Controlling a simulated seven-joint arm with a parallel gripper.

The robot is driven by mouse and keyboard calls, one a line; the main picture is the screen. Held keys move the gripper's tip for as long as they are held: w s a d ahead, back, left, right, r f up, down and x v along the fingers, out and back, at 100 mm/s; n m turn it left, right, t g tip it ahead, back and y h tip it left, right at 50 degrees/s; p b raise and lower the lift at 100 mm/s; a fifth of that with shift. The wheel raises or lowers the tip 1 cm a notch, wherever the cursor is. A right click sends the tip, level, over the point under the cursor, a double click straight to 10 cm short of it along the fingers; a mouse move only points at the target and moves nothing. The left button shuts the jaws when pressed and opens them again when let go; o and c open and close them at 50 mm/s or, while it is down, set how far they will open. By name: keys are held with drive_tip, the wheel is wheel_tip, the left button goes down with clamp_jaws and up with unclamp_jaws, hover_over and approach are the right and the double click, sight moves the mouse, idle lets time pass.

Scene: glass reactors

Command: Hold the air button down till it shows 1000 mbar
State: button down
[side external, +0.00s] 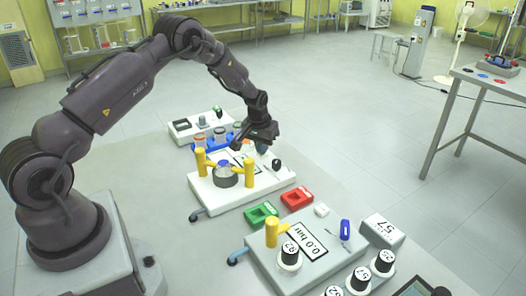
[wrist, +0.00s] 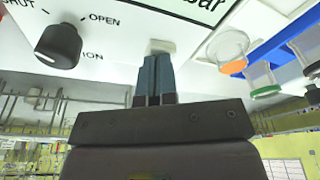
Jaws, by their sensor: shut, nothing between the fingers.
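My gripper (wrist: 155,62) is shut and empty, with its two blue-grey fingertips together. In the wrist view the tips overlap the lower edge of a small pale button (wrist: 160,46) on a white panel. I cannot tell whether they touch it or press it down. A display (wrist: 205,8) at the top edge is cut off; only the end of "bar" shows, so no number can be read. In the side external view my gripper (side external: 263,143) is low over the far part of the white middle unit (side external: 215,200), hiding the button and part of the display.
A black knob (wrist: 58,46) marked OPEN sits beside the button. A blue rack (wrist: 285,45) with capped jars stands close on the other side. A nearer unit has a "0.0 bar" display (side external: 308,242).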

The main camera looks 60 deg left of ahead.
idle(0.3)
drive_tip(key=shift+r, duration=3.5)
drive_tip(key=s, duration=0.1)
drive_tip(key=s+d, duration=0.1)
drive_tip(key=s+f+g, duration=0.1)
drive_tip(key=shift+s+d+f, duration=0.1)
drive_tip(key=shift+s+d, duration=0.15)
drive_tip(key=s+d+r+m+t, duration=0.2)
drive_tip(key=s+d+r+m, duration=0.1)
drive_tip(key=s+d+r, duration=0.6)
drive_tip(key=s+d+r+m+t+h, duration=0.1)
drive_tip(key=s+d+r+m+t, duration=0.1)
drive_tip(key=s+d+r, duration=0.8)
drive_tip(key=shift+s+d+r+m+t, duration=0.15)
drive_tip(key=shift+s+r+m+t, duration=0.25)
drive_tip(key=shift+s+r, duration=2.95)
drive_tip(key=shift+s+f, duration=0.25)
drive_tip(key=shift+f, duration=0.05)
